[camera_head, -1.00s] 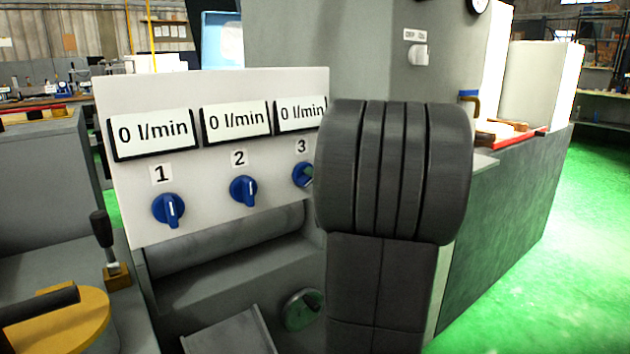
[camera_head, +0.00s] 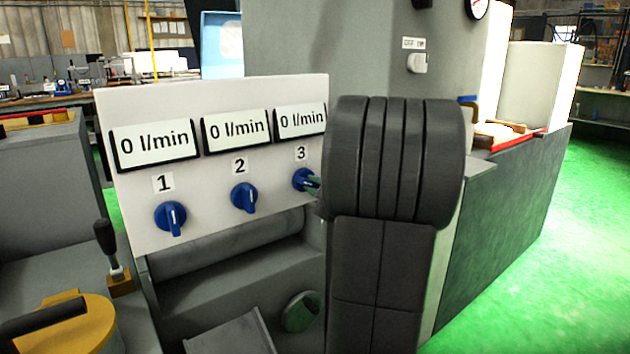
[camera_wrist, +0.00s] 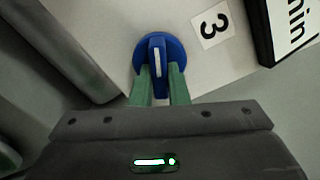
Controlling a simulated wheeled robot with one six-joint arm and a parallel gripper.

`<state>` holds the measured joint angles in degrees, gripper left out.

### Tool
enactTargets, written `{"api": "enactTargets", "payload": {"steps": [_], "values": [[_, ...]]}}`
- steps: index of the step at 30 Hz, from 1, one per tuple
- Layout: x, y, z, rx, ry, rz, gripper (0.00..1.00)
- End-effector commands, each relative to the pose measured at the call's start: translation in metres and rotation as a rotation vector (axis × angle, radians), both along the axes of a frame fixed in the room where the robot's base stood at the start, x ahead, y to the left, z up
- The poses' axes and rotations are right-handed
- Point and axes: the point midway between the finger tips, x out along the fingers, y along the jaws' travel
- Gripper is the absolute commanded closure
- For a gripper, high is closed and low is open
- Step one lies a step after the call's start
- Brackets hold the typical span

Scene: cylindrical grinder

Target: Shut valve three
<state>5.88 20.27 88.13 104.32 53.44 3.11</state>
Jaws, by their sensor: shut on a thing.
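The blue knob of valve three (camera_head: 304,180) sits under the label 3 on the white panel (camera_head: 215,92). In the wrist view the knob (camera_wrist: 157,56) has a white mark along its handle. My gripper (camera_wrist: 157,80) is shut on the knob's handle, one green fingertip on each side. In the head view my gripper (camera_head: 314,183) is mostly hidden behind my dark arm link. The display above valve three (camera_head: 302,122) reads 0 l/min.
Valve one (camera_head: 171,218) and valve two (camera_head: 244,197) are blue knobs to the left, with displays reading 0 l/min. A lever with a black handle (camera_head: 104,236) stands at lower left. Green floor (camera_head: 540,260) is open at right.

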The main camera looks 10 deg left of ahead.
Motion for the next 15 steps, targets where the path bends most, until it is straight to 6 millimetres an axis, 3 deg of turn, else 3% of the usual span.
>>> {"api": "enactTargets", "payload": {"steps": [15], "values": [[-0.0015, 0.0009, -0.0001, 0.344, 0.352, -0.001, 1.00]]}}
